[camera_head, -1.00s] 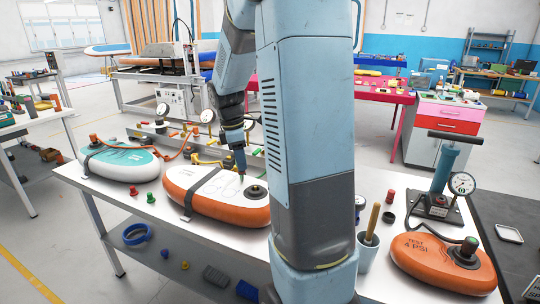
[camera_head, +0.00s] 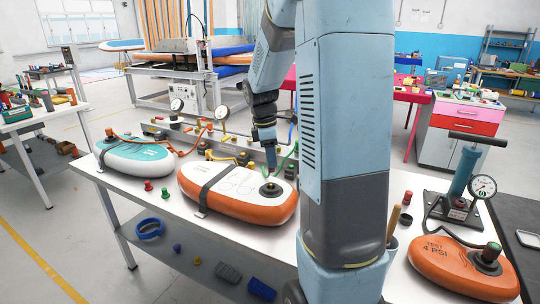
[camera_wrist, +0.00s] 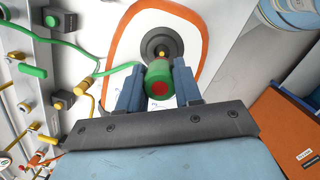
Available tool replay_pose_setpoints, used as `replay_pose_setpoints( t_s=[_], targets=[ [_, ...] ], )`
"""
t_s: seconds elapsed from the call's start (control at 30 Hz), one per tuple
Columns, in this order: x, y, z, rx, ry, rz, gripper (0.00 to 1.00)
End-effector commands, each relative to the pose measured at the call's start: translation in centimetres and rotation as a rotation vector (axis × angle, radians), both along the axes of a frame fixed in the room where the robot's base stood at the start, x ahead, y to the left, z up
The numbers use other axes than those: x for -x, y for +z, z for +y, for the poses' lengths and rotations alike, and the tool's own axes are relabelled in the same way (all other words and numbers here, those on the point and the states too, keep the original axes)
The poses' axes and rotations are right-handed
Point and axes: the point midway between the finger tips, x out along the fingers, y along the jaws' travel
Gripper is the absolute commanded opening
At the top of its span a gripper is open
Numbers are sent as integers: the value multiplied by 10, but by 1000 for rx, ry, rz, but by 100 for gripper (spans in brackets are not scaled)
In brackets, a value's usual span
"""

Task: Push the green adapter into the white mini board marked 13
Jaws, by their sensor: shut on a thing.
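My gripper (camera_wrist: 159,88) is shut on the green adapter (camera_wrist: 158,88), which has a red end facing the wrist camera. A green hose (camera_wrist: 112,70) runs left from it. The adapter is over or at the edge of the round black valve (camera_wrist: 160,47) of a white mini board with an orange rim; contact or seating cannot be told. In the head view my gripper (camera_head: 272,168) points down at the valve (camera_head: 270,189) on that board (camera_head: 228,181). Large outlined markings show on the board, but I cannot read them clearly. A dark strap (camera_head: 212,186) crosses it.
A teal and white board (camera_head: 135,157) lies to the left on the same white table (camera_head: 180,218). An orange test board (camera_head: 450,266) and a hand pump with gauge (camera_head: 462,190) stand at the right. Small red (camera_head: 148,186) and green (camera_head: 165,193) fittings lie near the front edge.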

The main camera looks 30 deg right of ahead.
Motion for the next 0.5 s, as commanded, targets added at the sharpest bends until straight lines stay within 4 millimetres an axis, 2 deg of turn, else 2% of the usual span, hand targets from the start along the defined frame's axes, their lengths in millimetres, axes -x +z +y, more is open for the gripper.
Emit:
replay_pose_setpoints(
  t_s=[0.5],
  targets=[
    [0, -39, 1, -1, 1, 1, 2]
  ],
)
